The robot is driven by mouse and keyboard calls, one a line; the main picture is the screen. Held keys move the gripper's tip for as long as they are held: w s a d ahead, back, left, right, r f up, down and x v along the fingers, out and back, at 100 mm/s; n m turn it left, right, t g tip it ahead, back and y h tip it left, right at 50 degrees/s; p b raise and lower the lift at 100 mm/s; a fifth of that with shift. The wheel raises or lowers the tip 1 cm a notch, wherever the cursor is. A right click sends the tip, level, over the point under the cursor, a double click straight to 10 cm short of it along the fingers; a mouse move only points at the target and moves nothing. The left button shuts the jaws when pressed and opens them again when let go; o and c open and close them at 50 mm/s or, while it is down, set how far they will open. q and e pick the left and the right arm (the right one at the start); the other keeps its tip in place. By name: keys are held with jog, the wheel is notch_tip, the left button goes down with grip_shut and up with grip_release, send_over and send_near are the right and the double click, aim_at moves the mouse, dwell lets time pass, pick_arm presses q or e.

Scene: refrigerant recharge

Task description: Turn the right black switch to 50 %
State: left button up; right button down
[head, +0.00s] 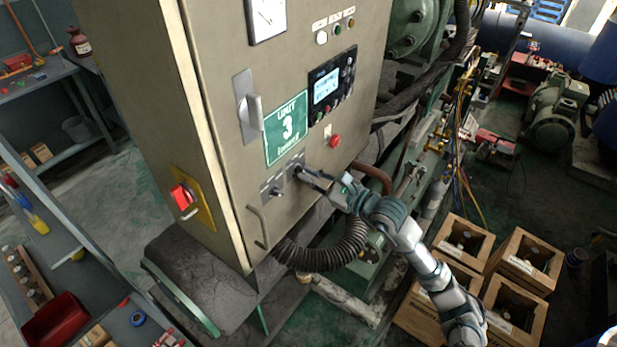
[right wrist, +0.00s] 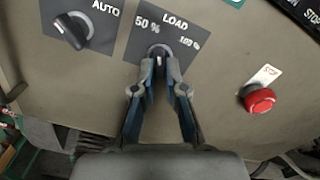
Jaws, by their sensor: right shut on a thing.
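The right black switch (right wrist: 159,49) sits on a dark plate marked LOAD, with 50 % at its left and 100 % at its right. My right gripper (right wrist: 159,66) is shut on this switch, its two fingertips close together at the knob. The fingers partly hide the knob, so its exact setting is hard to tell. In the head view, my right gripper (head: 302,172) reaches the cabinet front from the right. The left black switch (right wrist: 72,31), on the plate marked AUTO, stands free beside it and is tilted. My left gripper is not in view.
A red push button (right wrist: 259,99) sticks out right of the switch. On the cabinet (head: 220,130) are a display panel (head: 333,88), a green UNIT 3 sign (head: 286,128), a door handle (head: 249,105) and a red main switch (head: 182,197). A black ribbed hose (head: 325,250) runs below.

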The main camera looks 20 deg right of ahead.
jog(key=shift+w+d+r+n+b, duration=0.1)
jog(key=shift+d+r+n+b, duration=0.05)
jog(key=shift+n+b, duration=0.5)
jog(key=shift+d+r+n+b, duration=0.1)
jog(key=shift+r+n+b, duration=0.05)
jog(key=shift+n+b, duration=0.45)
jog(key=c, duration=1.3)
grip_release()
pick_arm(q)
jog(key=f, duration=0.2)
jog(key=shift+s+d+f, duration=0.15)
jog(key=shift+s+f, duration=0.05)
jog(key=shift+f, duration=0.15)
pick_arm(e)
jog(key=shift+d, duration=0.2)
jog(key=shift+d+f, duration=0.1)
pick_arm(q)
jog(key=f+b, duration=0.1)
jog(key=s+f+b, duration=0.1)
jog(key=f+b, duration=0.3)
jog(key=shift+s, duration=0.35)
pick_arm(e)
jog(key=v, duration=0.9)
jog(key=shift+f, duration=0.15)
jog(key=shift+a, duration=0.25)
